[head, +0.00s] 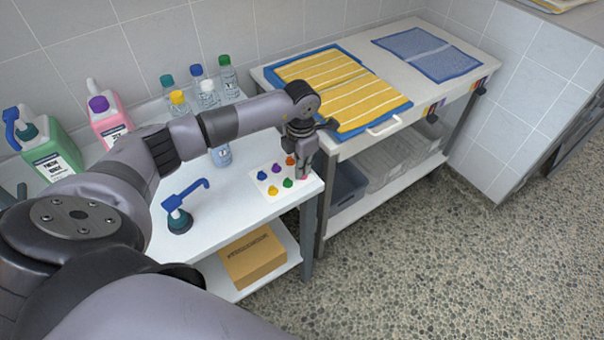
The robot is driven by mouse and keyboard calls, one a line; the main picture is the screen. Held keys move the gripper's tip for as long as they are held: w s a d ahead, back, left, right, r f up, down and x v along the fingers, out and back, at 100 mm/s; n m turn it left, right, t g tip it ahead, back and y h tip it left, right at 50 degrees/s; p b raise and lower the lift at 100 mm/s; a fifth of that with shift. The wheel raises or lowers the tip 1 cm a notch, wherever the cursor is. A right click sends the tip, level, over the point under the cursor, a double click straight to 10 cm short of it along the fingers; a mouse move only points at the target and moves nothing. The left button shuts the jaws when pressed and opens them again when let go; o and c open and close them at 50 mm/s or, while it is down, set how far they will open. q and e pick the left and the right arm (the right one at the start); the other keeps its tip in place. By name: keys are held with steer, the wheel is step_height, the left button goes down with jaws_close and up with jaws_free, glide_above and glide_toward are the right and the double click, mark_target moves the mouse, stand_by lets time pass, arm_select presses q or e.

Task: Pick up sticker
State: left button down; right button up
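A small white sheet (266,186) lies at the right front corner of the white table. It bears several coloured stickers: a blue one (262,175), a purple one (276,168), an orange one (290,160), a yellow one (272,190) and a green one (287,183). My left gripper (303,176) points down at the sheet's right edge, near the table corner. A bit of pinkish red shows at its fingertips, perhaps another sticker. The fingers are too small and overlapped to show whether they are open or shut. My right gripper is not in view.
A blue pump top (180,215) stands left of the sheet. Bottles with coloured caps (197,85) and pink (108,120) and green (45,150) jugs stand behind. A cardboard box (252,262) sits below. A cart with a yellow striped towel (335,85) stands to the right.

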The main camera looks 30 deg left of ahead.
arm_select(q)
steer(key=shift+r, duration=0.1)
step_height(320, 180, up, 24)
steer(key=p, duration=0.1)
stand_by(1.0)
